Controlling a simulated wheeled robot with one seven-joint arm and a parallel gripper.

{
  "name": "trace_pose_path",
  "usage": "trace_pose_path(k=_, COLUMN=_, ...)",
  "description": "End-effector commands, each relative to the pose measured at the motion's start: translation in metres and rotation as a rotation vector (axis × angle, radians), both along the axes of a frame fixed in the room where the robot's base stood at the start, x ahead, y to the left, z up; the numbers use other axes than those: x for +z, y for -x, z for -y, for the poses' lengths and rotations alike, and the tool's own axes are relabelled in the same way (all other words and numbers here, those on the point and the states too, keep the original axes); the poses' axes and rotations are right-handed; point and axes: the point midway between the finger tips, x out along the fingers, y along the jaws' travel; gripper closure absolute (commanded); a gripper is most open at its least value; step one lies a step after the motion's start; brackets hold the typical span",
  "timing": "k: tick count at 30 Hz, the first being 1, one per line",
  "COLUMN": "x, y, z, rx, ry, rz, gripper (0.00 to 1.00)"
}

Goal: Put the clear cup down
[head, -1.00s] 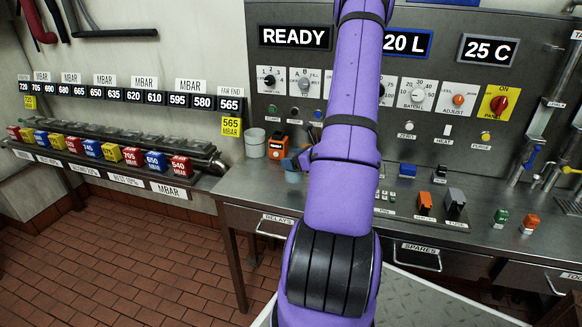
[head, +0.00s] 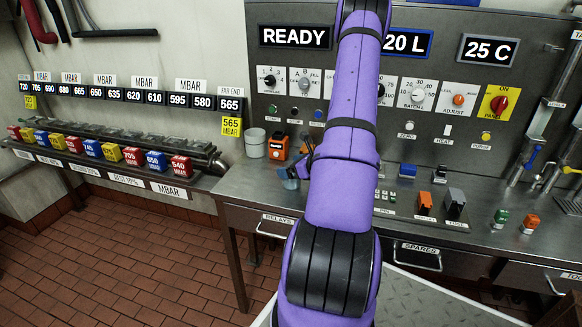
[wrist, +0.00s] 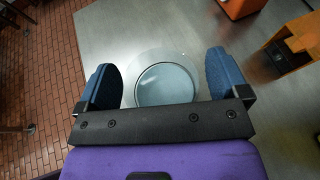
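The clear cup (wrist: 165,82) shows in the wrist view from above, with a faint see-through rim and a pale blue-grey round base. It lies between the two blue fingers of my gripper (wrist: 160,82), which close on it from both sides. In the head view my gripper (head: 299,168) is partly hidden behind my purple arm, low over the left end of the steel bench (head: 243,185). The cup (head: 288,181) is a small bluish patch there, near the bench top. I cannot tell whether its base touches the bench.
A grey-white container (head: 255,143) and an orange device (head: 278,146) stand behind the cup. In the wrist view an orange block (wrist: 240,8) and an orange-and-black piece (wrist: 294,45) are at the upper right. Bench to the left of the cup is clear, up to its edge.

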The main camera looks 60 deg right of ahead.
Motion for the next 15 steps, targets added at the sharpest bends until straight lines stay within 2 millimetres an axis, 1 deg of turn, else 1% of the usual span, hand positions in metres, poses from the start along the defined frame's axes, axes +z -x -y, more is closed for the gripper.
trace_pose_path(k=10, x=0.003, y=0.000, z=0.000, rx=0.000, ry=0.001, rz=0.000, gripper=0.06)
trace_pose_path(k=13, x=0.006, y=0.009, z=0.000, rx=-0.001, ry=0.002, rz=-0.001, gripper=0.06)
trace_pose_path(k=15, x=0.011, y=0.020, z=0.001, rx=-0.003, ry=0.002, rz=-0.002, gripper=0.06)
